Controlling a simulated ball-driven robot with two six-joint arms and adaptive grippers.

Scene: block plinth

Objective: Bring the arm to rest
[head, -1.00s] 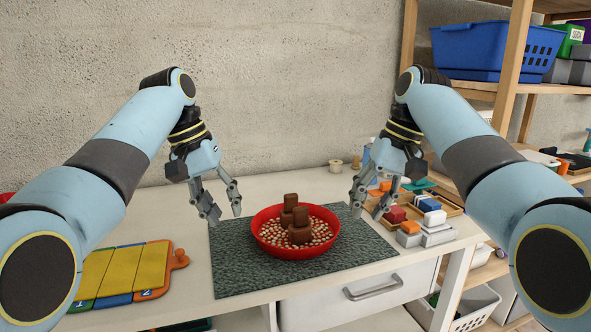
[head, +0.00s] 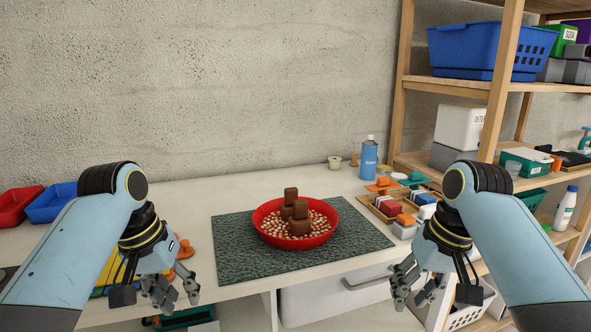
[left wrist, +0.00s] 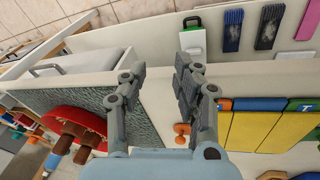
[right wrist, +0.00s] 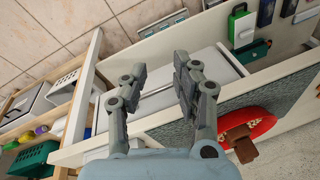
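My left gripper (head: 172,291) is open and empty, low at the table's front edge, left of the green mat. Its spread fingers also show in the left wrist view (left wrist: 160,90). Brown blocks (head: 298,226) stand in a red bowl (head: 262,237) among small pale beads. The bowl rests on the dark green mat (head: 235,267). Neither gripper touches the bowl or the blocks.
A wooden tray of coloured blocks (head: 383,211) and a blue bottle (head: 369,158) stand at the right. Red (head: 17,206) and blue (head: 52,203) bins sit at the far left. A wooden shelf (head: 506,80) rises on the right.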

